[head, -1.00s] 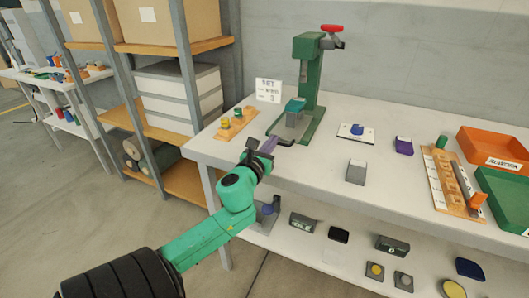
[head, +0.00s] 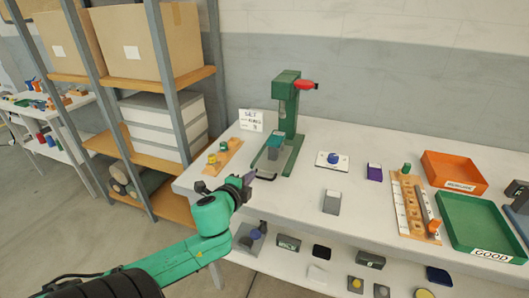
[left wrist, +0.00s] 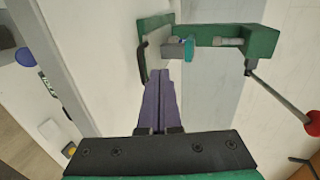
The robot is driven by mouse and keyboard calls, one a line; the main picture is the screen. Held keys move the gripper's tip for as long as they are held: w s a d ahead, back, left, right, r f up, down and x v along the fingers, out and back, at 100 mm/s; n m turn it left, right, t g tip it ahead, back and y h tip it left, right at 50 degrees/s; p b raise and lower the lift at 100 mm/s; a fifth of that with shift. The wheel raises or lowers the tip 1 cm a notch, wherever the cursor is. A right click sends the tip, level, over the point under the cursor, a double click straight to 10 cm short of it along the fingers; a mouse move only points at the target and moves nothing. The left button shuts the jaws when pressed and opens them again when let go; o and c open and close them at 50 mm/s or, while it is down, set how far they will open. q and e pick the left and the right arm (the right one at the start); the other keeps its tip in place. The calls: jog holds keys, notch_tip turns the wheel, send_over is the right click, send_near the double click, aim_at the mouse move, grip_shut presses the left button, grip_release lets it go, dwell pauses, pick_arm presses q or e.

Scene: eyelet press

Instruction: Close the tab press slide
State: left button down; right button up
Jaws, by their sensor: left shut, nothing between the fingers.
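The green tab press (head: 288,110) stands upright at the back left of the white table, with a red-ended lever (head: 306,85). On its base is a grey slide part with a teal block (head: 275,143) on top; a dark handle (head: 266,175) shows at the front. In the left wrist view the press (left wrist: 250,40) lies sideways, with the handle (left wrist: 139,45) beyond my fingertips. My left gripper (head: 249,178) has purple fingers pressed together and empty, just left of the handle. I cannot tell whether they touch it. My right gripper is out of view.
A wooden rack with small parts (head: 222,157) and a sign card (head: 251,121) stand left of the press. Orange (head: 455,172) and green (head: 483,225) trays are at far right.

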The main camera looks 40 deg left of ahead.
aim_at(268, 156)
pick_arm(q)
jog(key=x, duration=0.9)
jog(key=r+x, duration=0.1)
jog(key=x, duration=0.3)
jog(key=shift+w+a, duration=0.15)
jog(key=shift+w, duration=0.3)
jog(key=shift+r, duration=0.1)
